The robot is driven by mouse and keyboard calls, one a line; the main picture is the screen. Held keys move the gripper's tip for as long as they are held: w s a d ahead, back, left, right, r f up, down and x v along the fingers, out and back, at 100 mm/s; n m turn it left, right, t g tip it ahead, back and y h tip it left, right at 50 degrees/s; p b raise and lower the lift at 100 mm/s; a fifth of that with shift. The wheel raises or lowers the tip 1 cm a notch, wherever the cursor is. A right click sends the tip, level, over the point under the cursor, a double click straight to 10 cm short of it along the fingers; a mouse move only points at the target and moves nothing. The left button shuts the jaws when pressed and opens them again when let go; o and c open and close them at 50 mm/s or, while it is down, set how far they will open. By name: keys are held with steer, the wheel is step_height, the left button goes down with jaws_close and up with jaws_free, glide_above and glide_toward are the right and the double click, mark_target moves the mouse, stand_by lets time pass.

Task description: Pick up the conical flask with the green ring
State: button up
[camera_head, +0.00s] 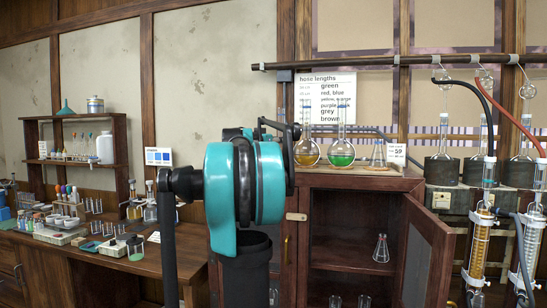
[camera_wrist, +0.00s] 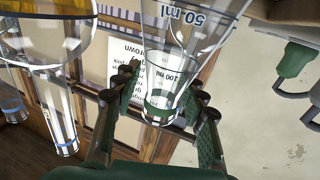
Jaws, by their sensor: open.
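In the wrist view a clear conical flask with a green ring round its neck (camera_wrist: 165,72) appears upside down, its wide body at the top. My gripper (camera_wrist: 164,88) is open, with one finger on each side of the neck. I cannot tell whether either finger touches the glass. In the head view my teal arm reaches up to the cabinet top, and my gripper (camera_head: 290,133) is small and dark beside the round flasks. The green ring is not visible there.
A round flask with yellow liquid (camera_head: 307,153) and one with green liquid (camera_head: 342,153) stand on the cabinet top (camera_head: 360,172). Another conical flask (camera_head: 378,155) stands to their right. The cabinet door (camera_head: 428,255) is open, with a conical flask (camera_head: 381,248) inside.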

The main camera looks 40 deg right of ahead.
steer(key=shift+w+d, duration=0.1)
steer(key=shift+d, duration=0.1)
jaws_close()
steer(key=shift+r, duration=0.15)
stand_by(0.4)
